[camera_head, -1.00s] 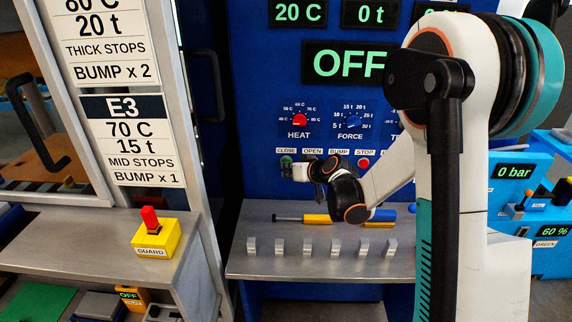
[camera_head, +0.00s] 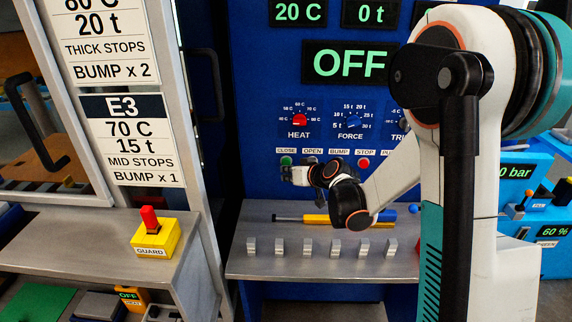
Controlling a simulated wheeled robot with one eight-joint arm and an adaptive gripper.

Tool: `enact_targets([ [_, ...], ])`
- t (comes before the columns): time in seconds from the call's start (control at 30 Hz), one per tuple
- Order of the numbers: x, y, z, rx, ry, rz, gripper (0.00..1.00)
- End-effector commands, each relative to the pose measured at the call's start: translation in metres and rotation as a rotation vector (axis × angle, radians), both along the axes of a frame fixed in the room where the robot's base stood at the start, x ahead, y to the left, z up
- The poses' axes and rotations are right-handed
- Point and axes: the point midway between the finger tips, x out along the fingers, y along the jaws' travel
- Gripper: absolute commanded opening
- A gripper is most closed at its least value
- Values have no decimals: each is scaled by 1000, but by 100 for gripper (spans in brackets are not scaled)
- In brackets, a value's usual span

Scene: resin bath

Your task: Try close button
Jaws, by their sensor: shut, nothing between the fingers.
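The green button (camera_head: 286,160) sits under the CLOSE label (camera_head: 286,151) on the blue panel. My gripper (camera_head: 286,173) is shut and empty, with its fingertips pointing left just below the green button in the picture. I cannot tell whether the fingertips touch the panel. The OPEN label (camera_head: 313,151) and BUMP label (camera_head: 339,151) show to the right, but the buttons under them are mostly hidden by my gripper and wrist. The red button (camera_head: 364,162) shows under the STOP label (camera_head: 365,151).
The large display (camera_head: 351,62) reads OFF. The HEAT knob (camera_head: 299,120) and FORCE knob (camera_head: 354,124) are above the buttons. Below, a steel shelf (camera_head: 262,268) holds several small metal blocks and screwdriver-like tools. A yellow GUARD box (camera_head: 155,238) stands on the left bench.

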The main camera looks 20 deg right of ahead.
Motion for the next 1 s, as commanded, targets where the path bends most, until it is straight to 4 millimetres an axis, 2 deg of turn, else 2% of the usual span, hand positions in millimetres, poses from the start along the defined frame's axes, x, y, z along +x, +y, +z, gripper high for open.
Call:
enact_targets([
  [0.17,-4,1,0,0,0,0,0],
  [0.7,-47,15,0,-1,0,-1,0],
  [1.0,-48,15,0,0,0,0,0],
])
